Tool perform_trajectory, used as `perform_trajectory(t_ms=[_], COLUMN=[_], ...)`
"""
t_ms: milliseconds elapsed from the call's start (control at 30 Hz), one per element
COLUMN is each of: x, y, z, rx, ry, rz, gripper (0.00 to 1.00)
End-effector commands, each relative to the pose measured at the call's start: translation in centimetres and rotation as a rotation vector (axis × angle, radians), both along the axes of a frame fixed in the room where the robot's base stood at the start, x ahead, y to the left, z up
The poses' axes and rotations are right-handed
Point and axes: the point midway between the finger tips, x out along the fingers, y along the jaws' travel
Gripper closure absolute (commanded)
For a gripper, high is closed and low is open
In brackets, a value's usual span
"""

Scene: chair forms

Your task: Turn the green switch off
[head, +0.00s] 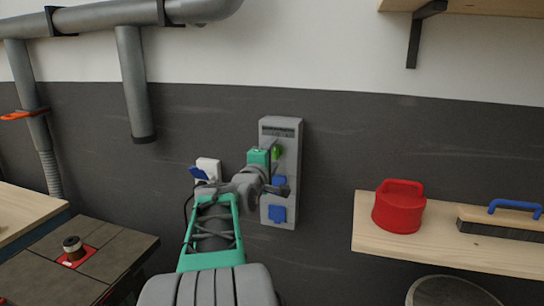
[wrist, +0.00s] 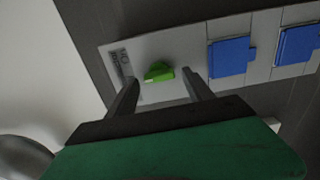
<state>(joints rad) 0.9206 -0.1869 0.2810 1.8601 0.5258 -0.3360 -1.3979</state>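The green switch (head: 276,153) is on the upper part of a grey wall panel (head: 282,127), partly hidden behind my gripper in the head view. In the wrist view the switch (wrist: 158,72) is a small green knob, next to the panel's printed end. Whether it is set on or off I cannot tell. My gripper (head: 277,167) is in front of the panel. In the wrist view my gripper (wrist: 160,88) is open and empty, its two dark fingers apart, with the switch showing between and just beyond their tips. Contact is not visible.
Blue socket covers (head: 277,213) sit lower on the panel. A white socket with a blue plug (head: 199,173) is left of it. A wooden shelf (head: 370,246) with a red container (head: 399,208) and a blue-handled brush (head: 505,222) is right. A dark worktable (head: 110,245) is left.

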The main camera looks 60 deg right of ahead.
Motion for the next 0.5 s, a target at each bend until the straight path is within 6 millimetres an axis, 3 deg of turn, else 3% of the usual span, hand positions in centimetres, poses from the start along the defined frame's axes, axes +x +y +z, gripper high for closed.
perform_trajectory(t_ms=[267, 367, 500], x=[0.0, -0.1, -0.5], y=[0.1, 1.2, 4.0], z=[0.0, -0.1, -0.2], rx=[0.000, -0.002, -0.003], ry=[-0.001, -0.001, -0.002], rz=[0.001, 0.003, 0.004], gripper=[0.36, 0.36, 0.36])
